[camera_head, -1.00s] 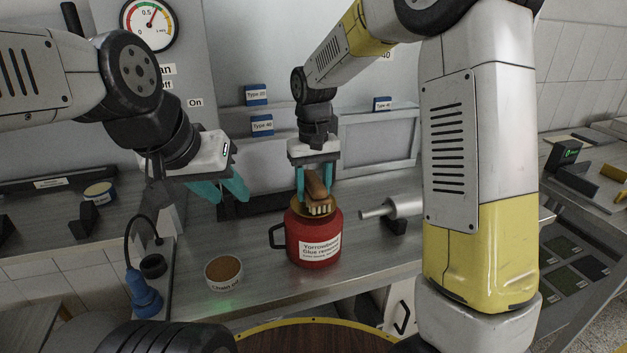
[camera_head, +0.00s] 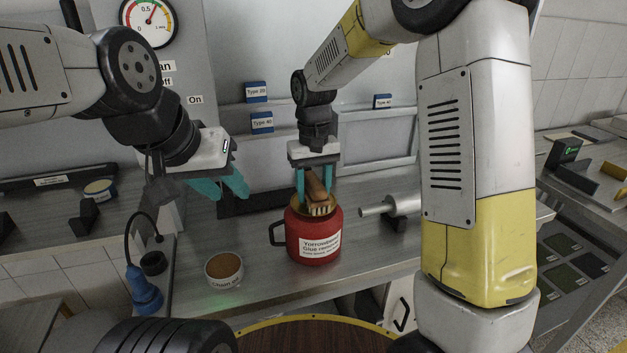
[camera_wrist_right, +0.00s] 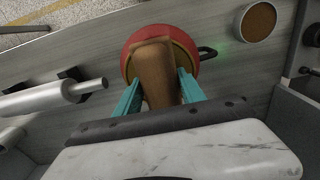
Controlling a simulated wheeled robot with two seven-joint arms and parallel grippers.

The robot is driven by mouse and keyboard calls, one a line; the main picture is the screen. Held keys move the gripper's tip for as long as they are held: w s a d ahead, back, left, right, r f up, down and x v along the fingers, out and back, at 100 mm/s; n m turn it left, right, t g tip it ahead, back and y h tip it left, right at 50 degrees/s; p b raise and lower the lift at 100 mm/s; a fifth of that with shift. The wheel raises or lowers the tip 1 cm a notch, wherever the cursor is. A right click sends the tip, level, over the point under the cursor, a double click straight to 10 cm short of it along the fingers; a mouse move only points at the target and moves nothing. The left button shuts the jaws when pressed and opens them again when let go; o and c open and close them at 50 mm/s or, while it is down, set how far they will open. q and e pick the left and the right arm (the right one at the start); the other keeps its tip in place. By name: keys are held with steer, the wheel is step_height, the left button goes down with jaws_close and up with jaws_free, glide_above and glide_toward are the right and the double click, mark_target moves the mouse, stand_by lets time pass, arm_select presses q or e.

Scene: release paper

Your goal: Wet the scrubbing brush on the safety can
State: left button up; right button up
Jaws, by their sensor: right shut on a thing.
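The scrubbing brush (camera_head: 318,190) has a brown wooden body and pale bristles. My right gripper (camera_head: 316,184) is shut on the brush and holds it at the top of the safety can. The safety can (camera_head: 314,240) is red with a white label and a black side handle, and it stands upright on the metal bench. I cannot tell whether the bristles touch the can's top. My left gripper (camera_head: 220,187) is empty, its teal fingers apart.
A round tin with brown contents (camera_head: 224,270) stands left of the can. A blue corded tool (camera_head: 145,290) is further left. A grey metal cylinder (camera_head: 392,206) lies to the right. The bench front (camera_head: 270,285) between tin and can is clear.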

mark_target(314, 181)
steer(key=shift+f, duration=0.4)
stand_by(0.7)
steer(key=shift+r, duration=3.55)
